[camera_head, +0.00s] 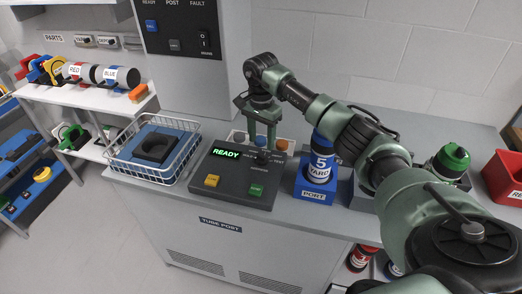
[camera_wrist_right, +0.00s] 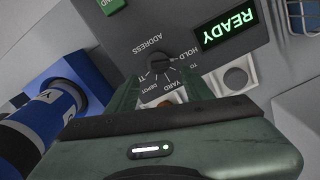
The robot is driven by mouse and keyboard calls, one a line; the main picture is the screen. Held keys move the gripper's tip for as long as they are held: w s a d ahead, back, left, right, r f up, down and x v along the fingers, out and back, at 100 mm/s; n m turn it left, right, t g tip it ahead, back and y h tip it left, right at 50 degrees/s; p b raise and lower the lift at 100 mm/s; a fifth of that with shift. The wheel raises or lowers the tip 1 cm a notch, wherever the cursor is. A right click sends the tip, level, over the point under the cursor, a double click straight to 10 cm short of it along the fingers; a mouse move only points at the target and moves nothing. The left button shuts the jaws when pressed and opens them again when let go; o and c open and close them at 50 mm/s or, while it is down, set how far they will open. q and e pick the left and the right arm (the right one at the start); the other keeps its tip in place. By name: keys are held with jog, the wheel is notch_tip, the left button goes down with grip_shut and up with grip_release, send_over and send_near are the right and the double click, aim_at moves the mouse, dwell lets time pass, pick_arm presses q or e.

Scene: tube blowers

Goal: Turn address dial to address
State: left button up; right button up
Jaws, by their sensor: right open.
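The address dial (camera_wrist_right: 157,64) is a small dark round knob on the grey console (camera_head: 232,188). In the right wrist view it has printed labels around it, among them ADDRESS, HOLD, YARD and DEPOT. Its pale pointer mark seems to face the HOLD label. My right gripper (camera_head: 263,148) points down over the console at the dial. Its green fingers are open, one on each side of the dial in the right wrist view (camera_wrist_right: 157,80); I cannot tell whether they touch it. In the head view the gripper partly hides the dial. My left gripper is not in view.
The console has a lit READY display (camera_head: 226,153), a yellow button (camera_head: 212,181) and a green button (camera_head: 257,190). A blue PORT block (camera_head: 312,194) holding a tube labelled 5 YARD (camera_head: 320,163) stands close on the right. A wire basket (camera_head: 150,174) stands left.

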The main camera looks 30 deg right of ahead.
aim_at(261, 155)
notch_tip(261, 155, down, 6)
jog(key=shift+r+p, duration=0.1)
jog(key=shift+p, duration=0.55)
grip_shut()
